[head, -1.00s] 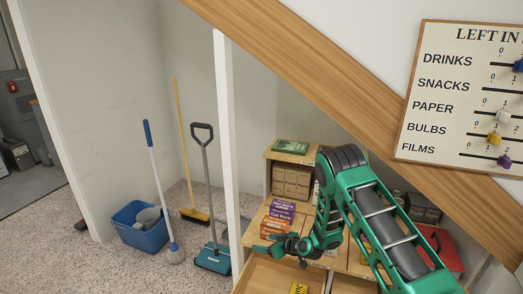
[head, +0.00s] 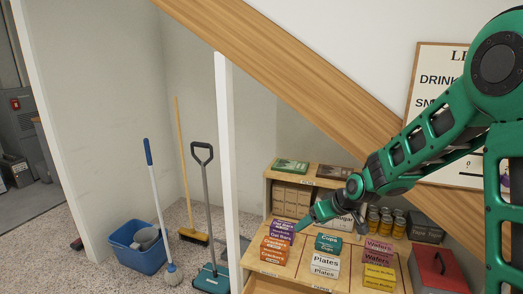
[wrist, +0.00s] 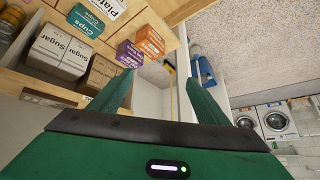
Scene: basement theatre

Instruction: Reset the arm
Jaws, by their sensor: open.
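My green arm reaches in from the right of the head view. My gripper (head: 308,220) points down and left, just above or in front of the boxes on the wooden shelf unit (head: 268,190); the exact gap is unclear. In the wrist view my gripper (wrist: 160,78) shows two green fingers spread apart with nothing between them. Beyond them are purple (wrist: 129,54) and orange (wrist: 150,40) boxes, apart from the fingers as far as I can tell. The arm hides part of the shelf goods and the wall board (head: 425,65).
The shelf unit holds crackers (head: 273,250), plates (head: 326,262), wafers (head: 378,250), cans (head: 386,218) and a red case (head: 438,268). A white post (head: 223,150) and sloping wooden beam (head: 300,95) frame the nook. A blue bucket (head: 135,255) and broom stand left.

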